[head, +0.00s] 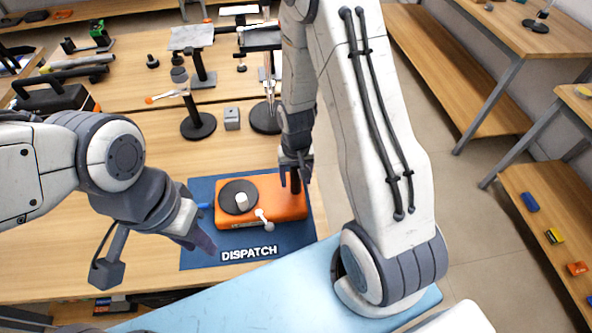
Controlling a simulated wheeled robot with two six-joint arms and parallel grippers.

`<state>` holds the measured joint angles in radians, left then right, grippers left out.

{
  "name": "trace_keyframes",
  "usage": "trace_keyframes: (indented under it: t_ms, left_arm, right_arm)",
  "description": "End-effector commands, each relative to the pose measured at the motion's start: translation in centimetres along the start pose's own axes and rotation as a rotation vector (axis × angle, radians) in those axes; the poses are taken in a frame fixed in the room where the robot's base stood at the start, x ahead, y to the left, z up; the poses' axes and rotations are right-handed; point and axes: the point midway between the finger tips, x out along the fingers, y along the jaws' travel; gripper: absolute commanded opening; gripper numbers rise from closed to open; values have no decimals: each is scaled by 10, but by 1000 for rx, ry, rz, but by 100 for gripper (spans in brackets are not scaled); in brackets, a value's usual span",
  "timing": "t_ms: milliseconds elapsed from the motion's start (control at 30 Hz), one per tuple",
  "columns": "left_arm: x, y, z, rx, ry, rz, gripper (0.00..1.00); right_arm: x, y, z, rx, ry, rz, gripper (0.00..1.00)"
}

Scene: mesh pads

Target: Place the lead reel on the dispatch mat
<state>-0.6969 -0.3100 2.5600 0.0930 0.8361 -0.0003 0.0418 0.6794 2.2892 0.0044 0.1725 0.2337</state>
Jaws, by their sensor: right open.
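The dark blue dispatch mat (200,256) lies on the wooden table, with white DISPATCH lettering along its front. An orange device (283,208), which seems to be the lead reel, sits on the mat. It has a black disc with a pale knob, a white lever at its front and a dark upright post at its right end. My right gripper (295,178) is open and points down at this post; whether it touches is unclear. My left gripper (203,243) is over the mat's left front part, apart from the orange device; its jaw gap is hard to see.
Behind the mat stand a black round-based stand (199,126), a small grey block (232,118) and another dark-based stand (264,118). A black and orange case (55,97) is at the left. A light blue surface (230,302) lies in front. Shelves with small blocks are at right.

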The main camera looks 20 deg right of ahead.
Motion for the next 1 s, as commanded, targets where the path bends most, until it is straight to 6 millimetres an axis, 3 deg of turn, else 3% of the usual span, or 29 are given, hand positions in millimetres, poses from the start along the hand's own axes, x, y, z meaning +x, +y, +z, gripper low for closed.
trace_keyframes:
  t_ms: [167, 500, 767, 867, 1000]
  left_arm:
    - [2, 0, 0, 0, 0, 0, 32]
    - [7, 0, 0, 0, 0, 0, 32]
    - [8, -1, 0, 0, 0, 0, 32]
    - [8, -1, 0, 0, 0, 0, 32]
    - [8, -1, 0, 0, 0, 0, 32]
  right_arm:
    - [-21, 0, -2, 0, 6, -2, 70]
    - [-90, 0, -2, 0, 7, -2, 70]
    - [-120, -2, 1, -7, 3, -1, 70]
    - [-133, -18, 13, -72, 7, -6, 70]
    - [-164, -63, 65, -313, 20, -27, 70]
